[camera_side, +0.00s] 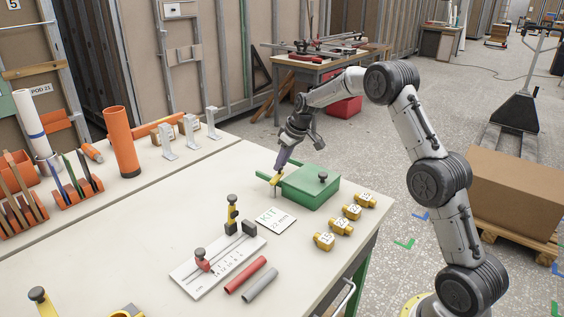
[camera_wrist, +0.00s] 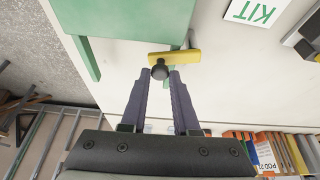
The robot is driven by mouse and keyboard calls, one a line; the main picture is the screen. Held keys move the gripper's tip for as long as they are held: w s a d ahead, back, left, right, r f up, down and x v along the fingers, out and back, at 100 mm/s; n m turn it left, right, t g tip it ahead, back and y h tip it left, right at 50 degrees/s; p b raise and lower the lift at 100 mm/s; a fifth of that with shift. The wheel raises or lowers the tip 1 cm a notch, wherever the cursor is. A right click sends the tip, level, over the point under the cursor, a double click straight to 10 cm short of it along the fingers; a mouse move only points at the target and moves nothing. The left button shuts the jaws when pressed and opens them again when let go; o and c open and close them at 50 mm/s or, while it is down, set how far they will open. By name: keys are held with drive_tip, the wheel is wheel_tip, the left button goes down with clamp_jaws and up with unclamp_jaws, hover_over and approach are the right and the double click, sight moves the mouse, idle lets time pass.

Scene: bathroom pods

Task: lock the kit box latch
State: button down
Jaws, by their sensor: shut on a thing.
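The green kit box (camera_side: 311,188) stands shut on the bench, with a dark knob on its lid. It fills the top left of the wrist view (camera_wrist: 135,22). The latch is a yellow bar (camera_wrist: 183,58) at the box's edge, with a dark round knob (camera_wrist: 160,72) near its left end. The fingertips show in the side view (camera_side: 278,174). Whether the latch is engaged cannot be told.
A KIT card (camera_side: 274,219) lies in front of the box. Several brass fittings (camera_side: 341,227) stand to its right. A white gauge board (camera_side: 217,265) and red and grey rods (camera_side: 251,275) lie nearer. The bench left of the box is clear up to an orange tube (camera_side: 121,143).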

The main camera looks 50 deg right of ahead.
drive_tip(key=shift+s+m+h, duration=0.3)
drive_tip(key=shift+m, duration=0.5)
drive_tip(key=shift+s+m+h, duration=0.3)
drive_tip(key=shift+m, duration=0.5)
drive_tip(key=c, duration=0.7)
unclamp_jaws()
drive_tip(key=shift+o, duration=0.2)
drive_tip(key=v, duration=1.3)
drive_tip(key=shift+r, duration=0.4)
drive_tip(key=shift+a, duration=0.15)
